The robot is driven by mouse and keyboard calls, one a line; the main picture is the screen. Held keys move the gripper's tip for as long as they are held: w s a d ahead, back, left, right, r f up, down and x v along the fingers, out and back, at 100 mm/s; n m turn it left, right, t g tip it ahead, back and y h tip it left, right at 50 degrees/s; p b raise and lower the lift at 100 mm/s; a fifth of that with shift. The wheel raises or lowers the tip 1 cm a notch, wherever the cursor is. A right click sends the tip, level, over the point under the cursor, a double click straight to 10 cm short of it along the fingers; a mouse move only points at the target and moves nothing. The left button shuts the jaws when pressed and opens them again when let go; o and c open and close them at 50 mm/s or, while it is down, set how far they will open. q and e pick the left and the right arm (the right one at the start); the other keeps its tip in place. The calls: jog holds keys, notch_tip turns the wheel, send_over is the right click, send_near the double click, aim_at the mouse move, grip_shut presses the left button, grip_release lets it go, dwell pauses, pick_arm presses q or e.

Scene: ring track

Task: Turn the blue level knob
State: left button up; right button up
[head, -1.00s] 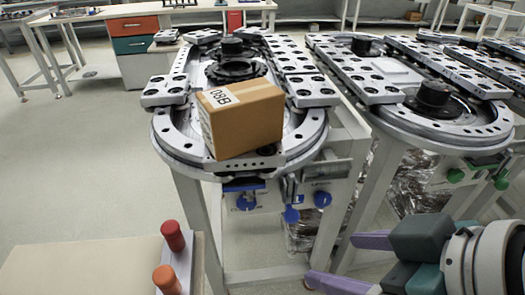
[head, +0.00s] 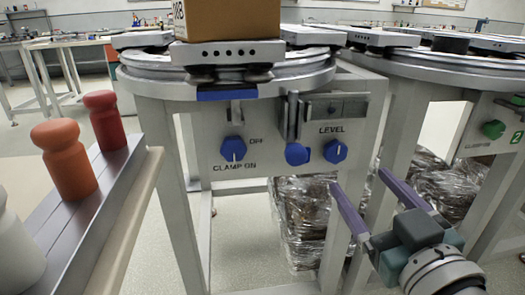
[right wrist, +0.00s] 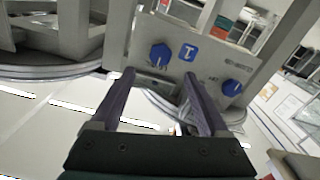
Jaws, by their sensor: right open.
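The blue level knob (head: 335,151) is on the front panel (head: 265,172) of the near machine, under the word LEVEL. My right gripper (head: 358,178) is open and empty, its purple fingers pointing at the panel, below and right of the knob in the head view. In the right wrist view, which looks upside down, the level knob (right wrist: 161,55) shows just beyond and between the open fingertips (right wrist: 158,75). The fingers appear apart from it. My left gripper is in neither view.
A blue clamp knob (head: 233,148) is further left. A cardboard box (head: 228,18) sits on the track above. Wrapped goods (head: 303,220) lie below. A bench with orange (head: 64,160) and red (head: 104,117) pegs is at left.

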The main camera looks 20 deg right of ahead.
aim_at(338, 154)
jog(key=b+x, duration=0.2)
jog(key=x, duration=0.6)
jog(key=shift+w, duration=0.15)
jog(key=shift+c, duration=0.2)
grip_shut()
